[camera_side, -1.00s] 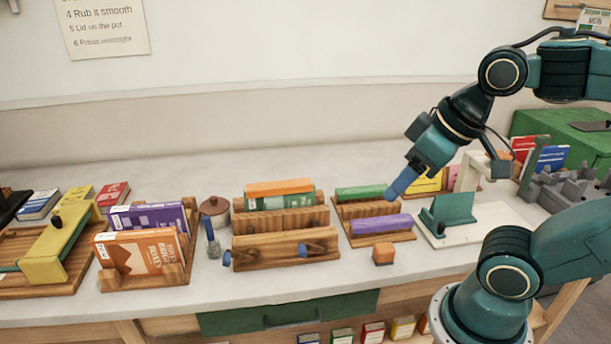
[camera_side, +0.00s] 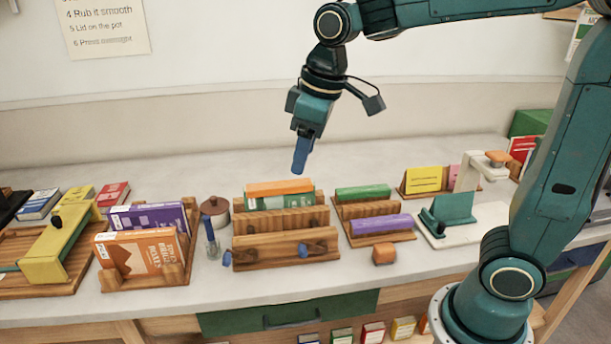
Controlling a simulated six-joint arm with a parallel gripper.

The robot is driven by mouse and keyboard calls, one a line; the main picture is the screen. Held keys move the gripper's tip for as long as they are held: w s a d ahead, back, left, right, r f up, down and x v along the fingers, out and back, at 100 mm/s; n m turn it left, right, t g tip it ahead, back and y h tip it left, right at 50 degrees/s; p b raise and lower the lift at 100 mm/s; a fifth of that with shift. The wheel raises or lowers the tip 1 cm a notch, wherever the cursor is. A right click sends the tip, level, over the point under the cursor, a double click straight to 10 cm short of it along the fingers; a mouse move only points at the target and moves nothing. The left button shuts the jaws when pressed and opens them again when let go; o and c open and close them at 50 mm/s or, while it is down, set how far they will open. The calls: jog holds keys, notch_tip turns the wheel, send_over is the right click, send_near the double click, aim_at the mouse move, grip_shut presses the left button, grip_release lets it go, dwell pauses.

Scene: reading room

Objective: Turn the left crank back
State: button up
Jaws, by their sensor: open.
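The left crank (camera_side: 228,258) is a small blue handle at the left end of the front of a wooden press (camera_side: 270,256). A second blue crank (camera_side: 303,250) sits on the right part of the same front. An orange book and a green book (camera_side: 280,200) stand in the press. My gripper (camera_side: 301,158) has blue fingers pointing down. It hangs in the air above and behind the right end of the press, apart from both cranks. It is open and holds nothing that I can see.
A glass jar with a brush (camera_side: 211,240) and a brown-lidded pot (camera_side: 216,211) stand left of the press. A rack with orange and purple books (camera_side: 140,252) is farther left. A rack with green and purple rolls (camera_side: 375,218) and an orange block (camera_side: 383,254) are to the right.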

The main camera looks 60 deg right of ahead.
jog(key=w+a+f+n+g, duration=0.15)
jog(key=w+a+f, duration=0.25)
jog(key=w, duration=0.4)
jog(key=n+g, duration=0.1)
jog(key=n, duration=0.2)
send_over(226, 257)
notch_tip(226, 257, down, 8)
jog(key=shift+w+d, duration=0.1)
jog(key=shift+w, duration=0.05)
jog(key=shift+f, duration=6.85)
grip_shut()
